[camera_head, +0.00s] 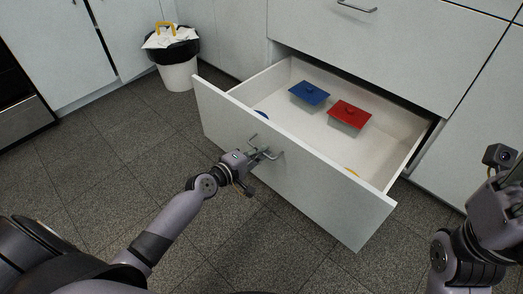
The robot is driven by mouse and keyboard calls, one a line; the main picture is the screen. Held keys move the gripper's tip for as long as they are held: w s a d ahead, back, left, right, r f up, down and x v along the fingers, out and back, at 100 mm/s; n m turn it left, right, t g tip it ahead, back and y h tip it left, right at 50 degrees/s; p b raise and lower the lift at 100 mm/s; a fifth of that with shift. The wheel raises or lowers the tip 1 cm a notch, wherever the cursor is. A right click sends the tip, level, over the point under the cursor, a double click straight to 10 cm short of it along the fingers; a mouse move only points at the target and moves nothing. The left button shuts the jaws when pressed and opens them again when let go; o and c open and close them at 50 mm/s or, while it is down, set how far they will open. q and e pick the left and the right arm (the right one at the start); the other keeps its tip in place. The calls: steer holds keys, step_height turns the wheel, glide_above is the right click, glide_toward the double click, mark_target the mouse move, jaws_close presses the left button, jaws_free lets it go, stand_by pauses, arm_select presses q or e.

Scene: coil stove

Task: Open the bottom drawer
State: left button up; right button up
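The bottom drawer (291,184) is pulled well out from the white cabinet, and its inside shows. My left gripper (262,153) is at the metal handle (275,155) on the drawer's front. The fingers are small and partly overlap the handle, so I cannot tell whether they are closed around it. My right gripper (516,170) is at the right edge of the picture, partly cut off, away from the drawer.
In the drawer are a blue-lidded container (309,93), a red-lidded container (349,114) and partly hidden blue and yellow items. A bin (178,72) with a black liner stands at the back left. Tiled floor (100,160) lies clear left of the drawer.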

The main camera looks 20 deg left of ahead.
arm_select(q)
steer(key=o, duration=0.5)
steer(key=v, duration=1.2)
